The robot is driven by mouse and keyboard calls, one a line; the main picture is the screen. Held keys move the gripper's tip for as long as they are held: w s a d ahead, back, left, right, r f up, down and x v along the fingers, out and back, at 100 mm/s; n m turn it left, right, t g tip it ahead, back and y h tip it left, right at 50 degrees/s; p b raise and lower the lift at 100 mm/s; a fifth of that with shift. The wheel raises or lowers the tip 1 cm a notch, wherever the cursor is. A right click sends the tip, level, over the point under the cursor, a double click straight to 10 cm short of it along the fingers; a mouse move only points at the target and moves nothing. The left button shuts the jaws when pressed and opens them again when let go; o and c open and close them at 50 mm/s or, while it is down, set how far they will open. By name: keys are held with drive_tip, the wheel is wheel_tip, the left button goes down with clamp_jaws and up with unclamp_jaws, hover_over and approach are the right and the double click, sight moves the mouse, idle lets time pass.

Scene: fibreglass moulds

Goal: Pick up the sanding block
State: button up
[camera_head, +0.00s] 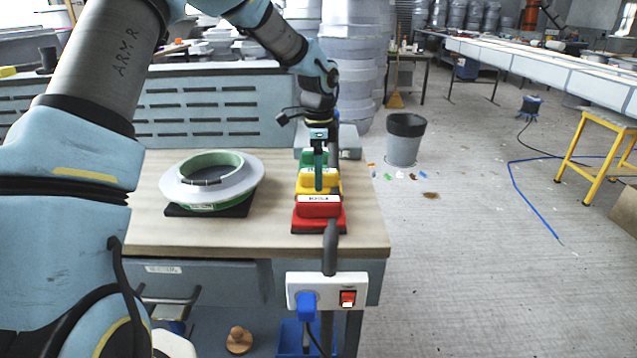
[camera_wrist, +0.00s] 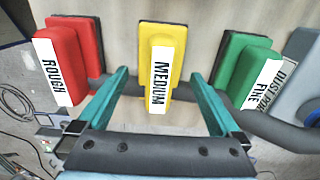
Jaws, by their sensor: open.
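Three sanding blocks stand in a row near the table's right side. The red block (camera_head: 318,223), labelled ROUGH in the wrist view (camera_wrist: 88,45), is nearest. The yellow block (camera_head: 332,187), labelled MEDIUM in the wrist view (camera_wrist: 158,35), is in the middle. The green block (camera_head: 311,157), labelled FINE in the wrist view (camera_wrist: 230,68), is farthest. My gripper (camera_head: 318,172) is open above the yellow block. In the wrist view its teal fingers (camera_wrist: 160,76) lie either side of the yellow block, with nothing held. Their height above it is hard to tell.
A white and green ring-shaped mould (camera_head: 172,184) rests on a black pad (camera_head: 236,211) at the left of the wooden table (camera_head: 160,240). A grey part (camera_wrist: 292,100) with a partly hidden label stands beyond the green block. A dark hose runs along the blocks' right side.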

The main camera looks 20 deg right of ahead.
drive_tip(key=shift+f+p, duration=0.35)
drive_tip(key=shift+f, duration=1.35)
drive_tip(key=c, duration=1.3)
